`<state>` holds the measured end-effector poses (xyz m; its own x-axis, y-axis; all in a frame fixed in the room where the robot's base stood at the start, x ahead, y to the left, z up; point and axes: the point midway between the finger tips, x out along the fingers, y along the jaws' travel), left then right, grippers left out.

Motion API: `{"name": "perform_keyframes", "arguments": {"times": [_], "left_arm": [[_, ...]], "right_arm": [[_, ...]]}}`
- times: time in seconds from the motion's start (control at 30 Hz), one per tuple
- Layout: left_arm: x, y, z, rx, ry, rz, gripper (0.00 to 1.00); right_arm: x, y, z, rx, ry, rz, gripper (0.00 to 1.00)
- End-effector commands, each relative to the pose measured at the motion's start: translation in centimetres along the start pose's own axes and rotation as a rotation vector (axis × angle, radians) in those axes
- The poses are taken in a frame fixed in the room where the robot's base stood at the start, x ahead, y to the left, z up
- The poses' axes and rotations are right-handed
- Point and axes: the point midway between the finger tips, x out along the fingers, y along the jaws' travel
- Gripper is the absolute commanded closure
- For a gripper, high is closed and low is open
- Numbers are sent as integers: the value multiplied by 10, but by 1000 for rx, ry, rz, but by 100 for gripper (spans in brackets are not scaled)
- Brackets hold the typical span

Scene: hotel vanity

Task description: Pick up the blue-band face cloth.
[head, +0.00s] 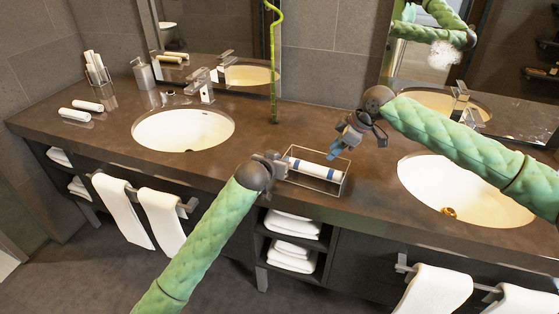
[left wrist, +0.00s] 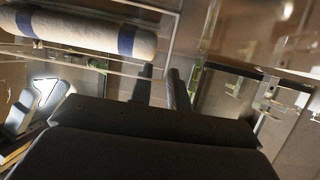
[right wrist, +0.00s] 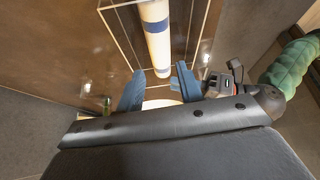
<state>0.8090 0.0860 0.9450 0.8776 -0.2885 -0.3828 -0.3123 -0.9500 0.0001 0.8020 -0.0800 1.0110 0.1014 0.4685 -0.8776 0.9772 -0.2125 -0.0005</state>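The blue-band face cloth (head: 314,170) is a white roll with blue bands. It lies in a clear, wire-edged tray (head: 318,187) on the counter between the basins. It shows in the left wrist view (left wrist: 85,32) and, lengthwise, in the right wrist view (right wrist: 156,35). My left gripper (head: 281,160) is at the tray's left end; its fingers (left wrist: 160,88) show a narrow gap by the tray's edge, and contact is unclear. My right gripper (head: 341,146) is above the tray's right part, its blue fingers (right wrist: 160,85) apart, with nothing between them and the cloth beyond.
Basins lie left (head: 184,130) and right (head: 450,190) of the tray. A green bamboo stalk (head: 273,70) stands behind it. White rolls (head: 80,110), a dispenser (head: 144,74) and a holder of rolls (head: 96,68) are at the far left. Counter in front of the tray is clear.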

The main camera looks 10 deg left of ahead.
Motion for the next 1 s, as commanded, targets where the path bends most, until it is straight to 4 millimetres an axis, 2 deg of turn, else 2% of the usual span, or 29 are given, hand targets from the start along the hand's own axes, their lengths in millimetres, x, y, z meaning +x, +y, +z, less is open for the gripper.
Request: {"name": "perform_keyframes", "arguments": {"times": [0.03,0.07,0.1,0.9,0.93,1.0], "left_arm": [[0,0,0,0,0,0,92],[0,0,0,0,0,0,98],[0,0,0,0,0,0,100],[0,0,0,0,-1,0,100],[0,0,0,0,-1,0,100],[0,0,0,0,-1,0,100]], "right_arm": [[0,0,0,0,0,0,64],[0,0,0,0,0,0,64],[0,0,0,0,0,0,64],[0,0,0,0,0,0,64],[0,0,0,0,0,0,62],[-1,0,-1,-1,0,1,48]]}}
